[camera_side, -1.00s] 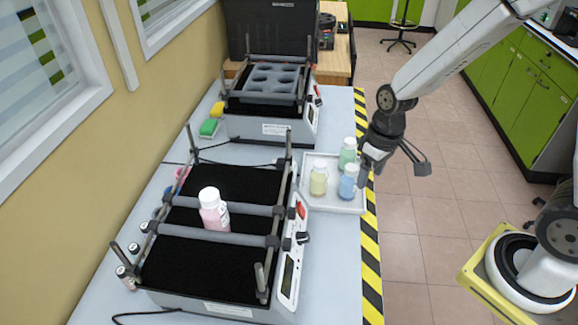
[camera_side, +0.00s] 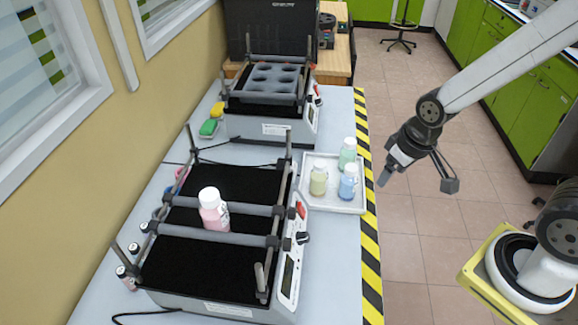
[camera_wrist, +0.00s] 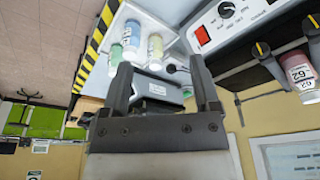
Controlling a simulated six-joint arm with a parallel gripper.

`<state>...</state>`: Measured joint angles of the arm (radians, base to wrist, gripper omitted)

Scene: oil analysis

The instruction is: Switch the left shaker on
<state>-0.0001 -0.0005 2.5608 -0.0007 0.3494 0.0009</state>
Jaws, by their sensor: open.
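The near shaker (camera_side: 222,303) has a black platform with crossbars and carries a pink bottle (camera_side: 213,210). Its red switch (camera_side: 301,209) and dark knob (camera_side: 302,238) are on its right-hand panel. In the wrist view the red switch (camera_wrist: 203,35) and knob (camera_wrist: 226,10) show at upper right. The far shaker (camera_side: 272,130) holds a grey rack with round holes. The pictures do not settle which shaker is the left one. My gripper (camera_side: 416,180) is open and empty, in the air right of the striped table edge, apart from both shakers.
A white tray (camera_side: 330,203) with a green, a yellow and a blue bottle stands between my gripper and the near shaker.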

